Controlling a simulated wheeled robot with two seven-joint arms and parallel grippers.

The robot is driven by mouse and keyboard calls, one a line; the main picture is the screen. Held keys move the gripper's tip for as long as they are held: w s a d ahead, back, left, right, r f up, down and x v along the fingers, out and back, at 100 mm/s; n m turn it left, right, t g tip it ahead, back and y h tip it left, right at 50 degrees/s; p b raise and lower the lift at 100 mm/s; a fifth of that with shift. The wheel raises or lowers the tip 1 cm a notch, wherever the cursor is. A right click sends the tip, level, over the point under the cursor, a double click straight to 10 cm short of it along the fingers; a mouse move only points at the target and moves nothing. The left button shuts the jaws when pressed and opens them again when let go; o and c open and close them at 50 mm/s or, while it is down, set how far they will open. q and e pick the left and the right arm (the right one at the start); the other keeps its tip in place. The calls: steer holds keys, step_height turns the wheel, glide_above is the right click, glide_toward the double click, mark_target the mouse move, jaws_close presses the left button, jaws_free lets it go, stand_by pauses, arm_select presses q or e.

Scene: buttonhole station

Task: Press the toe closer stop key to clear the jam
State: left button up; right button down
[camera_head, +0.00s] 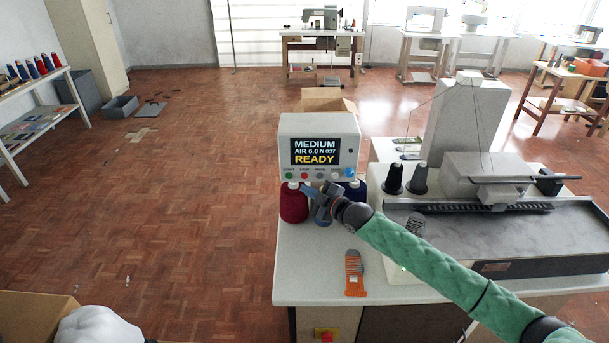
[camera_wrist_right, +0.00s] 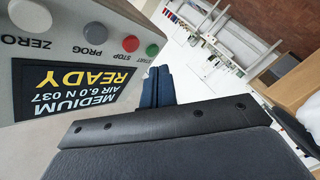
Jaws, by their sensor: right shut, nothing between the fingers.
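The control box (camera_head: 318,140) stands at the back left of the white work table, its lit screen (camera_head: 315,152) reading MEDIUM, AIR 6.0 N 037, READY. Below the screen is a row of keys. The red stop key (camera_head: 304,176) sits between the green start key (camera_head: 290,176) and the grey prog key. In the right wrist view the red stop key (camera_wrist_right: 130,43) is plain, close beside the green key (camera_wrist_right: 152,50). My right gripper (camera_head: 310,189) is shut and empty just under the key row. Its fingertips (camera_wrist_right: 160,72) appear nearest the green key; contact cannot be told. My left gripper is out of view.
A crimson yarn cone (camera_head: 293,205) stands under the box beside my gripper, with a dark blue cone partly hidden. Black cones (camera_head: 392,178) and the grey machine (camera_head: 490,235) stand to the right. An orange and grey sock (camera_head: 354,275) lies on the table front.

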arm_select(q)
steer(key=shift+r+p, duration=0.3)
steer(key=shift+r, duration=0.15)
arm_select(e)
steer(key=shift+s, duration=1.1)
